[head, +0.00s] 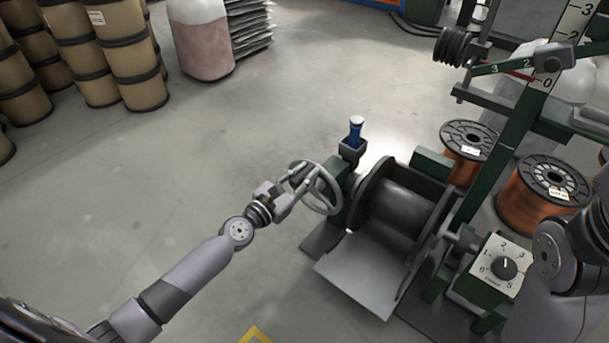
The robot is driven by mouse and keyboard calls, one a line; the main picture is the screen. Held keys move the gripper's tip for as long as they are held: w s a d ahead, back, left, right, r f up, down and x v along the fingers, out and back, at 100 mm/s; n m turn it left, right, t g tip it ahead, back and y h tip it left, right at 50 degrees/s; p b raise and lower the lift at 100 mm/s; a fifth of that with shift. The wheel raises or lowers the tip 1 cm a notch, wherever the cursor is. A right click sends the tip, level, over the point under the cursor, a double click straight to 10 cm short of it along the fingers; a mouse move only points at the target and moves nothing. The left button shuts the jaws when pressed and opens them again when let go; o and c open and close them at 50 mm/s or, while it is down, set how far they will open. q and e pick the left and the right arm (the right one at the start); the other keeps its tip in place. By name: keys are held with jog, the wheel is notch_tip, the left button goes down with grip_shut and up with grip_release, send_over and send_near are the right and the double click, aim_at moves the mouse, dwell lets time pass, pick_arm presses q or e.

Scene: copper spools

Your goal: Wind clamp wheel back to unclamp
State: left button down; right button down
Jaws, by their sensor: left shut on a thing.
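The clamp wheel (329,190) is a pale grey handwheel on the left side of the green winding machine. My left gripper (302,180) reaches it from the left and is shut on its rim. The fingers hide part of the rim. Just right of the wheel, a dark spool cradle (392,205) holds a dark drum between flanges, with a flat grey plate sloping down in front. My right arm shows at the right edge, but its gripper is out of the picture.
A blue-handled tool (355,130) stands upright in a holder behind the wheel. A dial box (498,264) and copper spools (541,195) are at the right. Brown drums (131,52) stand at the back left. The floor on the left is clear.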

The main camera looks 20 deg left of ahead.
pick_arm(q)
jog(key=c, duration=1.4)
grip_release()
jog(key=v, duration=1.2)
